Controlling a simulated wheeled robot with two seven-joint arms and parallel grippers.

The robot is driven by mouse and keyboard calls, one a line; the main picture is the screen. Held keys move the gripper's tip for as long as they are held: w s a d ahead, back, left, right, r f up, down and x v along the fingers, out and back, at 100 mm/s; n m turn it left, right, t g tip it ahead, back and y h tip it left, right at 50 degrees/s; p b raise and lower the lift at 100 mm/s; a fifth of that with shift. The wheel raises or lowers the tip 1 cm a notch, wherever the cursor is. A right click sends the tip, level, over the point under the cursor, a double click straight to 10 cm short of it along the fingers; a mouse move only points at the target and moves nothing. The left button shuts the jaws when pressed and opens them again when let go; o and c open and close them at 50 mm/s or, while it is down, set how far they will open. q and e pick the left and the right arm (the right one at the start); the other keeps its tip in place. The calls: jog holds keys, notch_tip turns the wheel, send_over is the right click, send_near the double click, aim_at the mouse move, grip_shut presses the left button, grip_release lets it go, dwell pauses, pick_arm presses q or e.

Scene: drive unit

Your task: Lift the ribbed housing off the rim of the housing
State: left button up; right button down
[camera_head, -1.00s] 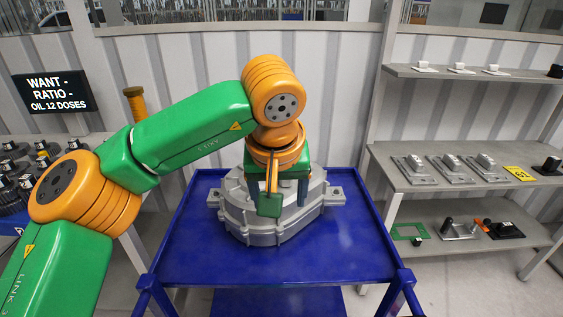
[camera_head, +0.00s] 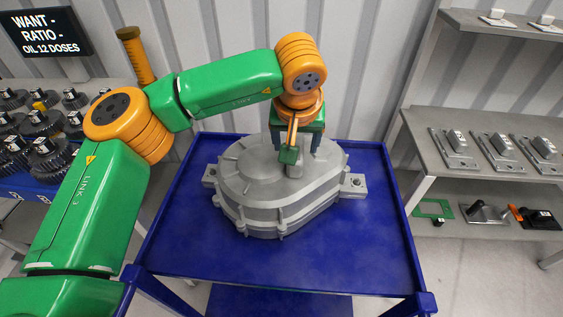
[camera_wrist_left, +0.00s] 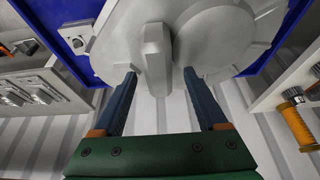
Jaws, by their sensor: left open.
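A grey ribbed housing (camera_head: 245,180) sits closed-looking on the grey lower housing (camera_head: 262,228) on the blue cart. A seam runs between the two; I cannot tell whether they are fully in contact. A grey upright block stands on top towards the back right and shows in the left wrist view as a block (camera_wrist_left: 155,50). My left gripper (camera_head: 296,150) is over that block, pointing down. In the left wrist view its open fingers (camera_wrist_left: 160,76) are on either side of the block, with gaps visible. My right gripper is not in view.
The blue cart top (camera_head: 350,250) is clear in front of the housing. Shelves (camera_head: 460,190) with grey parts stand at the right. Several dark gears (camera_head: 45,125) and an orange-brown cylinder (camera_head: 136,55) stand at the left. A corrugated wall is close behind.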

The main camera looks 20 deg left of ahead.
pick_arm(q)
jog(key=shift+w+f, duration=0.1)
jog(key=shift+s+d, duration=0.1)
jog(key=shift+s, duration=0.1)
jog(key=shift+w+f, duration=0.1)
jog(key=shift+f, duration=0.05)
dwell(0.4)
grip_shut()
dwell(1.2)
jog(key=shift+w, duration=0.1)
